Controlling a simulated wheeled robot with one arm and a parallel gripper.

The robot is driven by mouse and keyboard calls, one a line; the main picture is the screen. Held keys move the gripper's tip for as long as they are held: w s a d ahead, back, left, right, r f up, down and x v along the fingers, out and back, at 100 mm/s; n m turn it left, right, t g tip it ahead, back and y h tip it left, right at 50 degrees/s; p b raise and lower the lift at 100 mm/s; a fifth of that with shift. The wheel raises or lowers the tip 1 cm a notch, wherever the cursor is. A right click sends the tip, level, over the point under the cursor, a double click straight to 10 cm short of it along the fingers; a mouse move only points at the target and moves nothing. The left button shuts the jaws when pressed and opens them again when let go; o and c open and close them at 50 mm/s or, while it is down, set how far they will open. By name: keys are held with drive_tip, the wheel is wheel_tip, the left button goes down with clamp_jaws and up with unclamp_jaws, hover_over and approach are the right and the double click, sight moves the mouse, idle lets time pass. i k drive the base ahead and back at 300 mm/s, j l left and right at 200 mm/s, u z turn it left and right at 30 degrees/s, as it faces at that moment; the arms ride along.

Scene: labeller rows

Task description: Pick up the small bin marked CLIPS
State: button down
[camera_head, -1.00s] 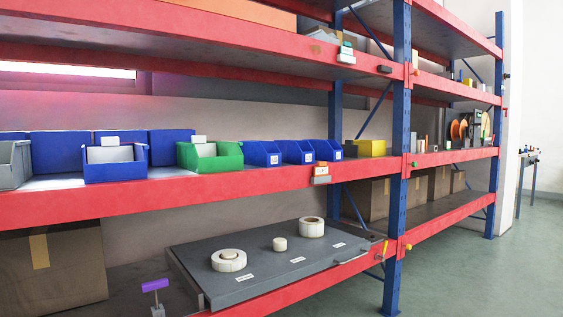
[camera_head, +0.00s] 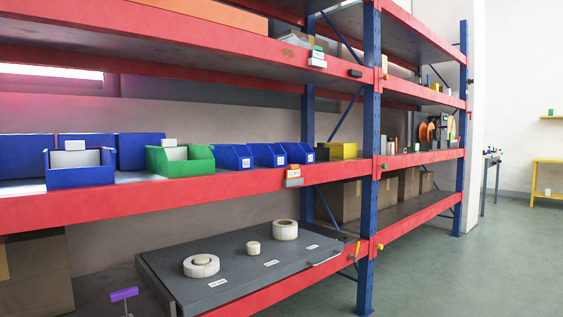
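Several small bins stand in a row on the middle shelf. A blue bin (camera_head: 80,176) is at the left, with a pale card at its top. A green bin (camera_head: 180,165) is right of it, also with a pale card. Three smaller blue bins, the nearest (camera_head: 231,158), stand right of the green one with small white labels. A yellow bin (camera_head: 343,151) is by the blue upright. My gripper is not in view.
The red shelf edge (camera_head: 130,200) runs along the front of the bins. A grey board (camera_head: 225,295) with white rolls lies on the lower shelf. A blue upright (camera_head: 370,200) divides the bays. Green floor (camera_head: 450,275) is clear at the right.

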sight(273, 156)
drive_tip(key=u, duration=0.2)
drive_tip(key=i+l+u, duration=0.25)
drive_tip(key=l+u, duration=0.3)
drive_tip(key=i+l+u, duration=0.25)
drive_tip(key=k+l, duration=0.05)
